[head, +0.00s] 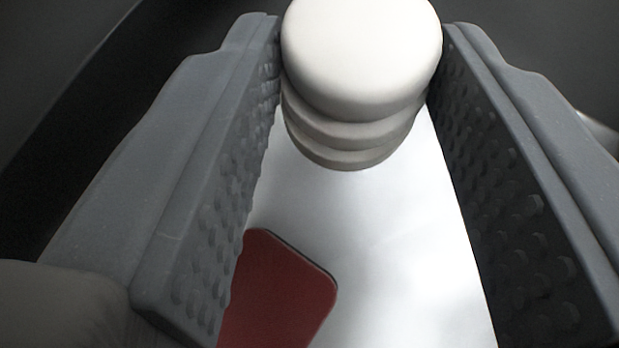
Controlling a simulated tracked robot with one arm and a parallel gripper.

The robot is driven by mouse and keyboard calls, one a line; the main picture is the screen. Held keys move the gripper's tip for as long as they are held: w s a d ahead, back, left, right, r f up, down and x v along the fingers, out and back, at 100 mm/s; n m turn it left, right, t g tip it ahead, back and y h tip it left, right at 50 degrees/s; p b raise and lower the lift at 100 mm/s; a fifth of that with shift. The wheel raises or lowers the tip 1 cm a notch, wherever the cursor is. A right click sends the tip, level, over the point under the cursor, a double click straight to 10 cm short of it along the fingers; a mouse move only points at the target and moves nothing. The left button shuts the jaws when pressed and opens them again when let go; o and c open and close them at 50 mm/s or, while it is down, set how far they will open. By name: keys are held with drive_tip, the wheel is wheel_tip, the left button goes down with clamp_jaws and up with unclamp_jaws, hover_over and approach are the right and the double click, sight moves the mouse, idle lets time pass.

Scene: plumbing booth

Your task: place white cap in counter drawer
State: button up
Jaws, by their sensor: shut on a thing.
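The white cap (360,50) is at the top middle of the head view, a rounded white piece with stepped rings below its top. My gripper (362,75) is shut on it, with one grey, knobbed finger pressed against each side near the fingertips. The top of the cap is cut off by the picture edge. I cannot identify the counter drawer in this view.
Below the cap and between the fingers is a bright, smooth white surface (390,250). A flat dark red piece with rounded corners (280,295) shows at the lower left, partly hidden by the left finger. Dark areas lie to both sides.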

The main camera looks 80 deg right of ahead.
wheel_tip(320, 180, down, 9)
drive_tip(key=b, duration=0.3)
drive_tip(key=o, duration=1)
drive_tip(key=shift+c, duration=0.2)
drive_tip(key=shift+f, duration=0.1)
drive_tip(key=shift+a+r, duration=0.4)
drive_tip(key=p+v, duration=0.4)
drive_tip(key=v, duration=0.7)
